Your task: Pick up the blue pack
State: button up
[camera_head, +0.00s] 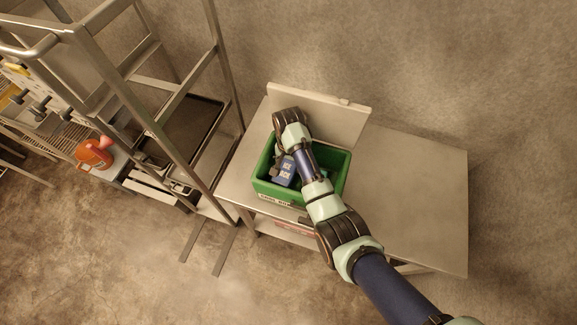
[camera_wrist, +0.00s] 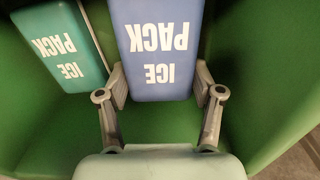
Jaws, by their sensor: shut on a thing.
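The blue pack (camera_wrist: 156,72) has white "ICE PACK" lettering, upside down in the wrist view. It also shows in the head view (camera_head: 286,171), inside a green bin (camera_head: 264,187). My gripper (camera_wrist: 161,85) is shut on the blue pack, one finger against each long side near its end. A teal ice pack (camera_wrist: 64,47) lies beside it on the left in the wrist view, apart from the fingers. My arm hides part of the bin in the head view. I cannot tell whether the blue pack is clear of the bin's floor.
The bin stands on a metal table (camera_head: 420,190), whose right side is bare. A pale upright panel (camera_head: 335,115) stands behind the bin. A metal rack (camera_head: 190,130) is close on the left. An orange object (camera_head: 94,154) sits farther left.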

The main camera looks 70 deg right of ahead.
notch_tip(320, 180, up, 25)
jog(key=p, duration=1.5)
